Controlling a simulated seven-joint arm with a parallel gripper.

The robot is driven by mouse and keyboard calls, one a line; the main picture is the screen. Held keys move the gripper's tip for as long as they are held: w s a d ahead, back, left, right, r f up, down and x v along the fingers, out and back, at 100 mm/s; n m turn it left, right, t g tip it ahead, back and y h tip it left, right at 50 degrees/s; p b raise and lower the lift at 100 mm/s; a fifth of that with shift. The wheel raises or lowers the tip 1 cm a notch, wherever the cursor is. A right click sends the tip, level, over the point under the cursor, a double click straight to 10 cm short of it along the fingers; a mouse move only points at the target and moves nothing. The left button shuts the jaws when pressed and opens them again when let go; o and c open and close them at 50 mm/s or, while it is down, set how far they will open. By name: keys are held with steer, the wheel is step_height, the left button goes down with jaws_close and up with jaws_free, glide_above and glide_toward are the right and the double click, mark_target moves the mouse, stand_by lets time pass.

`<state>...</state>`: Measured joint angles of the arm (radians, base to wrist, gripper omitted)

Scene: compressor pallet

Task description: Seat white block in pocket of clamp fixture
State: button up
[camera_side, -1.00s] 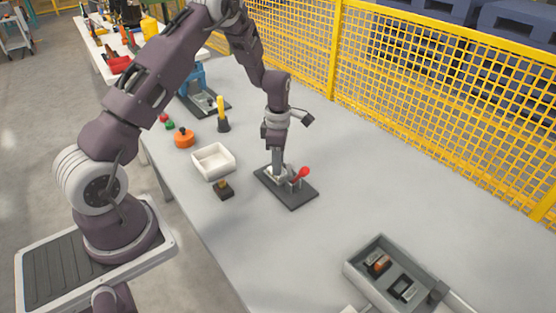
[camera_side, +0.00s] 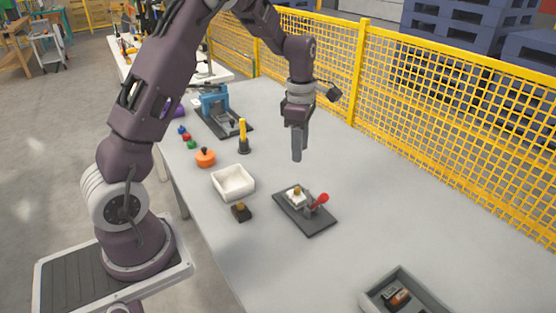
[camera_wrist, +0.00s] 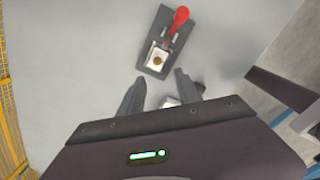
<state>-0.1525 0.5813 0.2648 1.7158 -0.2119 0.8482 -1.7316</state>
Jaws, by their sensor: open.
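The white block (camera_side: 295,199), with a brass-coloured knob on top, sits at the far end of the clamp fixture (camera_side: 319,225), a dark plate with a red-handled lever (camera_side: 321,198). In the wrist view the block (camera_wrist: 152,64) lies within the fixture's outline (camera_wrist: 184,34), roughly square to the plate, with the red handle beyond it. I cannot tell how deep it sits in the pocket. My gripper (camera_side: 297,157) hangs above the table, clear of the fixture. In the wrist view its two fingers (camera_wrist: 158,86) are apart with no block between them.
An empty white tray (camera_side: 234,194) and a small dark block with a brass knob (camera_side: 241,212) stand left of the fixture. An orange knob (camera_side: 205,158), a yellow-handled tool (camera_side: 243,137) and a blue press (camera_side: 214,103) are farther back. A grey bin (camera_side: 402,273) is front right.

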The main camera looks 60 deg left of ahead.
steer(key=s+d+r+m+t, duration=0.3)
steer(key=s+d+r+m, duration=0.6)
steer(key=s+r+m, duration=0.4)
steer(key=s+d+m+t, duration=0.1)
steer(key=s+d+m, duration=0.1)
steer(key=s+m, duration=0.4)
steer(key=s+d+r+m+t, duration=0.1)
steer(key=s+d+m, duration=0.1)
steer(key=s+m, duration=0.4)
steer(key=shift+s+d+r+m, duration=0.2)
steer(key=shift+s+d+m, duration=0.15)
steer(key=shift+s, duration=0.5)
steer(key=shift+c, duration=0.2)
